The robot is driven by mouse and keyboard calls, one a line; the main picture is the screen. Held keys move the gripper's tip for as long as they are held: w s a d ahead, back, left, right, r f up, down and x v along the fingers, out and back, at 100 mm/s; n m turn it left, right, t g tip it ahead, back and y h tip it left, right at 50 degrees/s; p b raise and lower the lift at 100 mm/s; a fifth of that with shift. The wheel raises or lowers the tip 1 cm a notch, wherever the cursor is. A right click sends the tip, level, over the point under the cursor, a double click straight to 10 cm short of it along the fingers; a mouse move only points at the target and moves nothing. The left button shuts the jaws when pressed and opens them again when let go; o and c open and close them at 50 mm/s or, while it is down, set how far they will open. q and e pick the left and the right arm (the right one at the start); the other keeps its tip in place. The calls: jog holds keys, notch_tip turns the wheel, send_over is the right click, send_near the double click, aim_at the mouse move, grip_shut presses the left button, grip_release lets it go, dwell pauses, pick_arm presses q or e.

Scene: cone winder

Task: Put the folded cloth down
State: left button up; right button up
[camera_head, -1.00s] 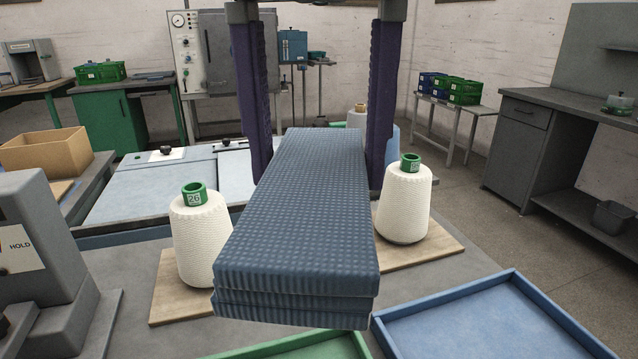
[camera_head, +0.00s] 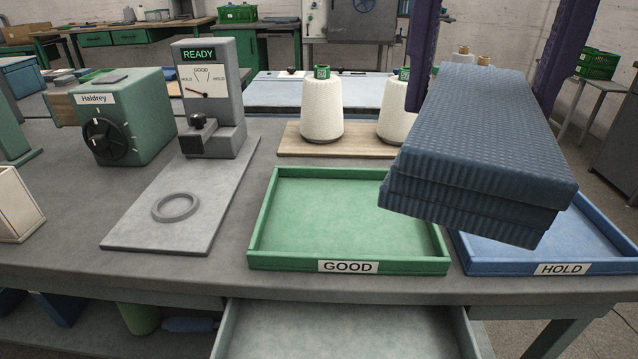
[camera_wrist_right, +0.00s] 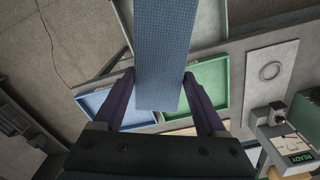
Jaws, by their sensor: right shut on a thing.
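The folded cloth (camera_head: 480,150) is a thick dark blue, dotted stack of several layers in the right half of the head view. My right gripper (camera_head: 484,100) has its two purple fingers on either side of the cloth and is shut on it. The cloth is held above the table and hides part of the blue HOLD tray (camera_head: 590,235) and one yarn cone. In the right wrist view the cloth (camera_wrist_right: 162,50) runs between the fingers and away from the gripper. My left gripper is not in view.
The green GOOD tray (camera_head: 345,215) is empty. An open, empty-looking drawer (camera_head: 340,330) juts out below the table edge. White cones (camera_head: 322,110) stand on a wooden board behind. A grey gauge (camera_head: 210,95) and green Haldrey box (camera_head: 120,115) stand left. Grey table (camera_head: 80,220) is bare between things.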

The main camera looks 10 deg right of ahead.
jog(key=a+f+m+b, duration=0.1)
jog(key=f+m+b, duration=0.3)
jog(key=f+b, duration=0.3)
jog(key=a+f+m+b, duration=0.1)
jog(key=f+m+b, duration=0.4)
jog(key=f, duration=1.1)
jog(key=a+f+m+b, duration=0.1)
jog(key=f+m+b, duration=0.3)
jog(key=f+b, duration=0.5)
jog(key=shift+s+a+f+m, duration=0.1)
jog(key=shift+s+f+m, duration=0.05)
jog(key=shift+f, duration=0.75)
jog(key=shift+s+f+m, duration=0.1)
jog(key=shift+f+m, duration=0.05)
jog(key=shift+f, duration=0.7)
jog(key=shift+f+b, duration=0.75)
jog(key=shift+f, duration=1.35)
jog(key=shift+f, duration=0.15)
jog(key=o, duration=1.3)
